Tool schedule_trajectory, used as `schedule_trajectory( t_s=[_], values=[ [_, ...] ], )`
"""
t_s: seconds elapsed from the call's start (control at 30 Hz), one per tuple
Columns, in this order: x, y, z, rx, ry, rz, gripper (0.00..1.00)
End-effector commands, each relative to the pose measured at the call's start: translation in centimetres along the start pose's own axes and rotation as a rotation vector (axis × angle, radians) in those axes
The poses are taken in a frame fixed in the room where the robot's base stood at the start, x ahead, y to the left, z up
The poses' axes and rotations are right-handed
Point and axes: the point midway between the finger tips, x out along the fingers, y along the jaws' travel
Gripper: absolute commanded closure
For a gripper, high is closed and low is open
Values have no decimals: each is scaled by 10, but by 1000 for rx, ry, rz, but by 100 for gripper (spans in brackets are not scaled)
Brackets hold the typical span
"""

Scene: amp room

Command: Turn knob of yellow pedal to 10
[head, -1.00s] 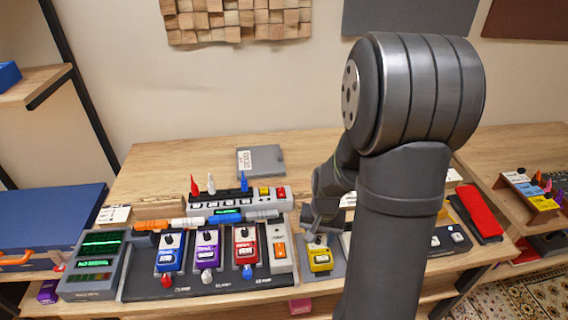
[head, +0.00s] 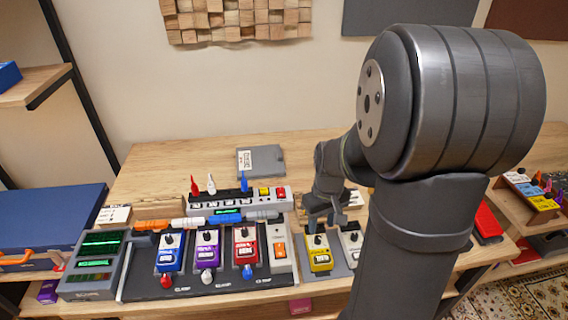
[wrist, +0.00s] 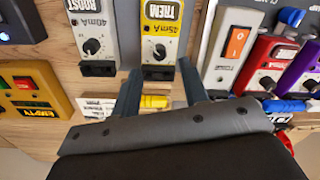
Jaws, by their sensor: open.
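The yellow pedal (head: 320,262) stands on the desk, right of the row of blue, purple and red pedals. In the wrist view the yellow pedal (wrist: 160,20) is labelled TREM and has a black knob (wrist: 160,50) with a light mark. My gripper (head: 324,222) is just behind and above the yellow pedal in the head view. In the wrist view my gripper (wrist: 161,88) is open, its two dark fingers apart near the knob end of the pedal. Nothing is between the fingertips, and the knob appears untouched. The knob's exact setting is too small to read.
A white BOOST pedal (wrist: 88,35) stands close beside the yellow one. An orange-switch unit (head: 278,246) and the red pedal (head: 245,246) are on its other side. A power strip (head: 235,201) lies behind the row. The desk behind is mostly clear.

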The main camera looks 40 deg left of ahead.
Motion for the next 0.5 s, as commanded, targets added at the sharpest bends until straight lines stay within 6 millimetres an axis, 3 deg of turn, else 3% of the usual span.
schedule_trajectory(
  t_s=[0.5],
  values=[
    [-104,1,-1,2,4,2,59]
  ],
)
